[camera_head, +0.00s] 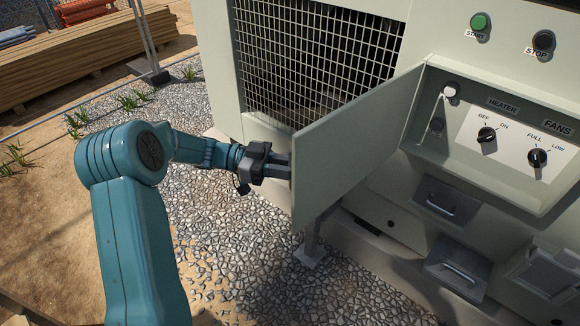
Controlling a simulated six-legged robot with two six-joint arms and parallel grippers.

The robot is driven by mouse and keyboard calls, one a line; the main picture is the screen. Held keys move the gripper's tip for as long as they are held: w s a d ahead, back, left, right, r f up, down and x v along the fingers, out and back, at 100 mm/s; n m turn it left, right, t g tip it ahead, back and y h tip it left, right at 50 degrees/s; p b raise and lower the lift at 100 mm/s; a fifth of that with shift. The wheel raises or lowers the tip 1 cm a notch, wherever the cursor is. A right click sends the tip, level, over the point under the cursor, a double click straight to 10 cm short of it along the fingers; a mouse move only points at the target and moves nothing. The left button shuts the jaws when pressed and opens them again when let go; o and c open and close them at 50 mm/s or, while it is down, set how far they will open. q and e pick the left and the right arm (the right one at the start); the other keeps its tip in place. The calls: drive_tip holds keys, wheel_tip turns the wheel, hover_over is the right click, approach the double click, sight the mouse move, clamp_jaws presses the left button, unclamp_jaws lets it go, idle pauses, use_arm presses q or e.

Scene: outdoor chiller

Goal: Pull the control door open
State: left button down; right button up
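The control door (358,142) is a pale grey-green panel on the front of the chiller. It stands swung out to the left, and the recess behind it with the control panel (515,140) is exposed. My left gripper (284,168) is at the door's free left edge, its fingertips at or just behind that edge. The door hides part of the fingertips, so I cannot tell whether they are closed on anything. My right gripper is not in view.
The chiller (222,60) has a mesh grille (315,55) behind the door. A green start button (480,21) and black stop button (543,40) sit above the recess. Handled drawers (447,203) are below. Gravel (235,235) lies beneath; timber (80,60) lies at back left.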

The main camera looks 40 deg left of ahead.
use_arm(q)
drive_tip(key=shift+w+r, duration=0.1)
drive_tip(key=shift+r, duration=0.05)
drive_tip(key=c, duration=1.2)
unclamp_jaws()
drive_tip(key=shift+d, duration=0.1)
drive_tip(key=shift+o, duration=0.2)
drive_tip(key=shift+w, duration=0.1)
drive_tip(key=shift+s+a, duration=0.2)
drive_tip(key=shift+a, duration=0.1)
drive_tip(key=b+v, duration=0.2)
drive_tip(key=v, duration=1.3)
drive_tip(key=shift+a, duration=0.25)
